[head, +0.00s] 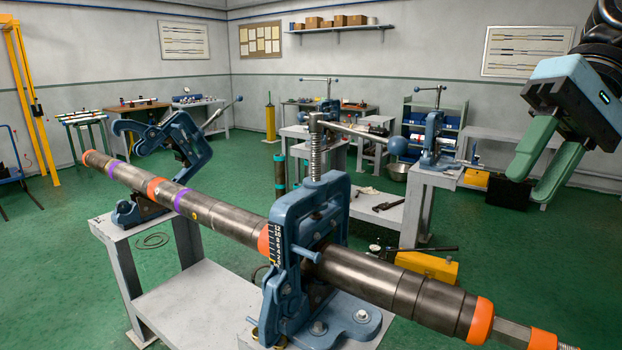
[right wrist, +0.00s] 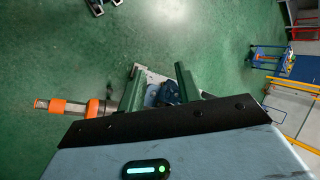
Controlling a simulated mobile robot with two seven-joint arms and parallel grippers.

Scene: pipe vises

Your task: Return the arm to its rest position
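My right gripper (head: 531,186) hangs at the upper right of the head view, its two green fingers apart with nothing between them. In the right wrist view its fingers (right wrist: 160,85) are also apart, with a blue vise far beyond the gap. It is clear of the long steel pipe (head: 375,280), which has orange and purple bands. The pipe passes through the blue front vise (head: 325,205) and over the base of the left vise (head: 180,140), whose frame is tilted. My left gripper is not in view.
The vises stand on a grey bench (head: 200,305). Behind are another blue vise (head: 432,145) on a stand, a yellow toolbox (head: 428,266) on the floor and a blue shelf rack (head: 455,110). A yellow frame (head: 30,90) stands at left. Green floor (head: 530,240) is open at right.

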